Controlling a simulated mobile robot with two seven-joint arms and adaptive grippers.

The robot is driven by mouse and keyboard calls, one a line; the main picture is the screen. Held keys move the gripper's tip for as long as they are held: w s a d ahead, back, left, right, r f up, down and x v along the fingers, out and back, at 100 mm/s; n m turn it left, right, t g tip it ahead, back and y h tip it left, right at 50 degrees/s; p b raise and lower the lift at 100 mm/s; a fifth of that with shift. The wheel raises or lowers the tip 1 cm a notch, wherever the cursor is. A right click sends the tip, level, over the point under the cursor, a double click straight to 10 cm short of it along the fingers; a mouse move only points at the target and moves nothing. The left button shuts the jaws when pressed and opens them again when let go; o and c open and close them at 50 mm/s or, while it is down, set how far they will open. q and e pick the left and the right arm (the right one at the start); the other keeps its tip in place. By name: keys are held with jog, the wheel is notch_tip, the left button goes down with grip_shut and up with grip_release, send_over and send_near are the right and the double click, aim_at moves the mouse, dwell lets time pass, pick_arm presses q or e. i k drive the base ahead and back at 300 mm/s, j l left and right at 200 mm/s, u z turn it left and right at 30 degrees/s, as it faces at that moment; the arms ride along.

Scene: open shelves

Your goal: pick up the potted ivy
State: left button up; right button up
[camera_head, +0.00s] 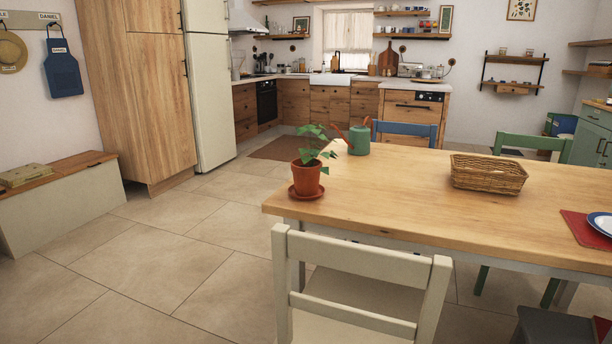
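The potted ivy (307,178) stands upright at the left end of the wooden dining table (400,205). It has green leaves in a terracotta pot on a matching saucer (306,193). The saucer sits close to the table's left edge. Neither of my grippers shows in the head view.
A green watering can (359,140) stands behind the ivy, and a wicker basket (488,174) sits further right. A cream chair (360,285) stands at the table's near side, in front of the ivy. The tiled floor (170,245) left of the table is clear.

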aim_at(307, 170)
jog(key=i+l+z, duration=0.15)
jog(key=i+j+z, duration=0.7)
jog(key=j+z, duration=0.25)
jog(key=j, duration=0.3)
jog(key=j+z, duration=0.4)
jog(key=j, duration=0.25)
jog(key=j+z, duration=0.35)
jog(key=j, duration=0.3)
jog(key=k, duration=0.05)
